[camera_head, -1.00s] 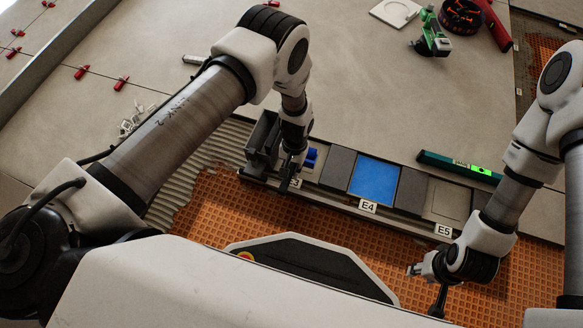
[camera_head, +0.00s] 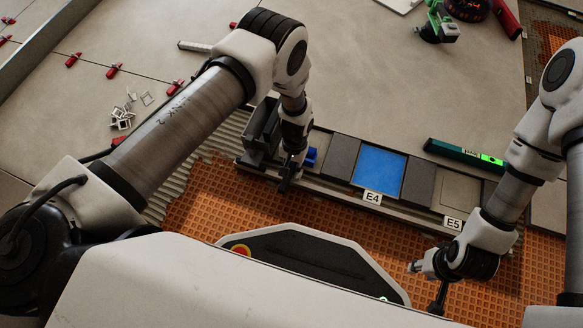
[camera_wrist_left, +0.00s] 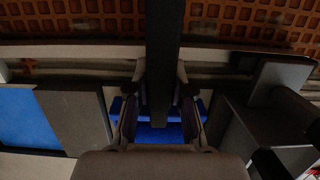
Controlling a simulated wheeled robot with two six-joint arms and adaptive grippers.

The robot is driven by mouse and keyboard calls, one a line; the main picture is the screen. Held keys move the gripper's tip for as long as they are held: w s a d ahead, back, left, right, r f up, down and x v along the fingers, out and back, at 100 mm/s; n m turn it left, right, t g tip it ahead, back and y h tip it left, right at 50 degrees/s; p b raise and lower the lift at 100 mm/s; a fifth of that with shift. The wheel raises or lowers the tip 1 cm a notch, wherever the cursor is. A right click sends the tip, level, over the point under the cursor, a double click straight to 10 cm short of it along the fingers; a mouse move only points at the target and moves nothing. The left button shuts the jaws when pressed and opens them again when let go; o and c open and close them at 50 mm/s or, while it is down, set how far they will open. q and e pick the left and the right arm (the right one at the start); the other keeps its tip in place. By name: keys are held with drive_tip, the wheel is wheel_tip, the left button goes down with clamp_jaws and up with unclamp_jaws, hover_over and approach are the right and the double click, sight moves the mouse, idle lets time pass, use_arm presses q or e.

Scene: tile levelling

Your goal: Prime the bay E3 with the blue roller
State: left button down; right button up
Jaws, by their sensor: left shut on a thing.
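The blue roller (camera_head: 311,156) shows only partly beside my left gripper (camera_head: 288,170) in the head view. In the left wrist view, its blue part (camera_wrist_left: 160,133) lies below and between the fingers of my left gripper (camera_wrist_left: 160,88). Those fingers are shut on its dark handle (camera_wrist_left: 163,40). The roller is over the rail of bays at the E3 position; the bay's surface and label are mostly hidden, and I cannot tell whether the roller touches it. Bay E4 (camera_head: 380,172) is blue. Bay E5 (camera_head: 462,196) is bare grey. My right gripper (camera_head: 425,275) is low at the right, its jaws unclear.
Dark grey blocks (camera_head: 339,157) stand between the bays. A dark box (camera_head: 262,130) stands left of my left gripper. A green level (camera_head: 465,154) lies behind the rail. White clips (camera_head: 122,118) and red wedges (camera_head: 113,70) lie on the tiles. The rear tiled floor is mostly clear.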

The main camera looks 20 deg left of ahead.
use_arm(q)
drive_tip(key=shift+f+b, duration=0.5)
drive_tip(key=shift+f, duration=0.1)
drive_tip(key=shift+w, duration=0.25)
idle(0.8)
drive_tip(key=shift+w+f+b, duration=0.1)
drive_tip(key=shift+w+b, duration=0.3)
drive_tip(key=shift+b, duration=0.2)
drive_tip(key=shift+w+b, duration=0.5)
drive_tip(key=shift+w, duration=0.3)
drive_tip(key=shift+w, duration=0.1)
